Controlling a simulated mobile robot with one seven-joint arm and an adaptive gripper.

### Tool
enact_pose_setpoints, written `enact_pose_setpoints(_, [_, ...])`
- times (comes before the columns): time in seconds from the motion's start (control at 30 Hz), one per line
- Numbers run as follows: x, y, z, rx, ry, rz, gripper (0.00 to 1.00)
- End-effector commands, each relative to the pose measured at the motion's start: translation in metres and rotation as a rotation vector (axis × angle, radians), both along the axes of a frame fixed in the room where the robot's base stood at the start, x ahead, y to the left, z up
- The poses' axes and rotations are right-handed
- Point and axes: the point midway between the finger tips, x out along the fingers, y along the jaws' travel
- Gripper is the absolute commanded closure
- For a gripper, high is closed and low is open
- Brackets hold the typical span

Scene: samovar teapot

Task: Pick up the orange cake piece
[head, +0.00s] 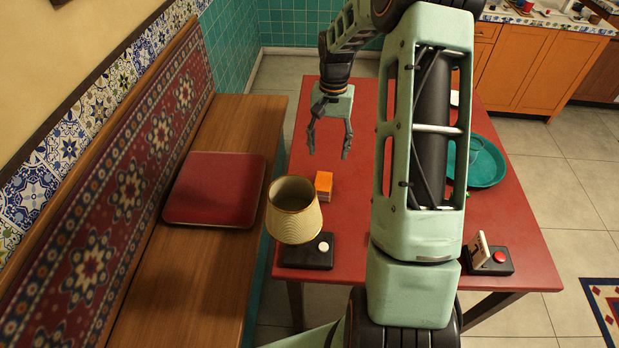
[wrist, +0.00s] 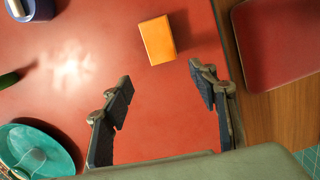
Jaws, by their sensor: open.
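The orange cake piece (head: 324,184) is a small block on the red table (head: 300,158), behind the lamp in the head view. In the wrist view the orange cake piece (wrist: 158,40) lies flat beyond the fingertips, between their lines and apart from both. My gripper (head: 329,152) is open and empty above the table, on the far side of the cake piece in the head view. In the wrist view my gripper (wrist: 160,75) shows both fingers spread, with bare red tabletop between them.
A lamp with a ribbed shade (head: 294,209) stands on a black base close to the cake piece. A teal tray (head: 487,162) lies at the table's right. A black box with a red button (head: 499,257) is at the front right. A wooden bench (head: 215,256) with a red cushion (head: 214,189) runs along the left.

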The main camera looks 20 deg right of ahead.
Motion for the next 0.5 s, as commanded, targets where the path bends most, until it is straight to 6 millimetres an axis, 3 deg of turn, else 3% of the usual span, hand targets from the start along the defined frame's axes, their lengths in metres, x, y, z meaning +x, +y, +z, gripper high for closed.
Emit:
enact_pose_setpoints(0.2, [-0.017,0.012,-0.018,0.028,0.061,0.029,0.46])
enact_pose_setpoints(0.5, [-0.022,0.015,-0.059,0.028,0.057,0.029,0.46])
